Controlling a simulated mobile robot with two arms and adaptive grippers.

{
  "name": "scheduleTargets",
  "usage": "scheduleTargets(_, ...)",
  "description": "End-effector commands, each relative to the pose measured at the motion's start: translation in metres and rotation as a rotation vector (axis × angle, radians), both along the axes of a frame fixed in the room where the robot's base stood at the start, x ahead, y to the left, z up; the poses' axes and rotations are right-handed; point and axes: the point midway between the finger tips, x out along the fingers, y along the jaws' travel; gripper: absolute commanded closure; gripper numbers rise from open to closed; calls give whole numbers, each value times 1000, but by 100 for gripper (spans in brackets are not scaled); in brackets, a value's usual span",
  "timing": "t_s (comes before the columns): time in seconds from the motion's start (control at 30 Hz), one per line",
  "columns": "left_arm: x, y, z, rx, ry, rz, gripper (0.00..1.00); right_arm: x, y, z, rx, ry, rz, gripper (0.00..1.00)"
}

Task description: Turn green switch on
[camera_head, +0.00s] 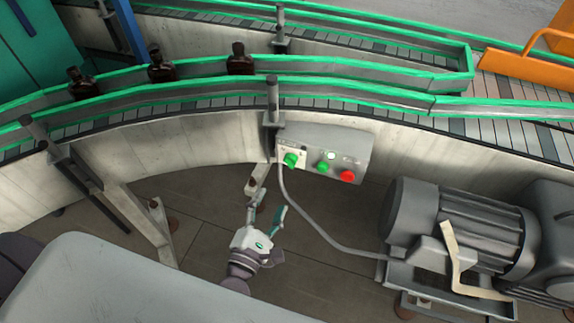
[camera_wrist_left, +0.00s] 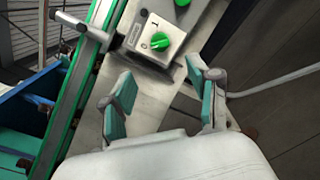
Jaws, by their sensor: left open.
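The green switch (camera_head: 290,160) is a rotary knob on a pale plate at the left end of a grey control box (camera_head: 340,143) on the conveyor's side. It also shows in the left wrist view (camera_wrist_left: 160,41), ahead of the fingers, with markings on its plate. My left gripper (camera_head: 266,213) is open and empty, below and a little left of the switch, apart from it. In the left wrist view its two teal-padded fingers (camera_wrist_left: 162,103) are spread wide, with the knob beyond the gap between them. My right gripper is not in view.
A green push button (camera_head: 323,168) and a red button (camera_head: 347,176) sit right of the switch. A grey cable (camera_head: 308,218) runs from the box toward a motor (camera_head: 455,225) at the right. Amber bottles (camera_head: 161,68) stand on the conveyor behind. A support leg (camera_head: 145,215) is left of my gripper.

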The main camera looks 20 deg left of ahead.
Motion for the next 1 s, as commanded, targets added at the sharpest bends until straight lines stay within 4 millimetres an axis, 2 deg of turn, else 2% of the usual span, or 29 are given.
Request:
scheduleTargets(0.1,28,-1,5,1,-5,1,39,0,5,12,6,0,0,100)
scheduleTargets(0.3,70,-2,3,5,-3,0,39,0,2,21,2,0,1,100)
scheduleTargets(0.5,98,-4,1,4,-2,-1,39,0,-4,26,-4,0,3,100)
scheduleTargets(0.7,109,-4,0,5,0,-1,39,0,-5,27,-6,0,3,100)
scheduleTargets(0.93,109,-4,0,5,0,-1,39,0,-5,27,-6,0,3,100)
scheduleTargets(0.97,109,-4,0,5,0,-1,41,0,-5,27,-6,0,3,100)
scheduleTargets(1.0,109,-4,0,5,0,-1,48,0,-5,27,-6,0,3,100)
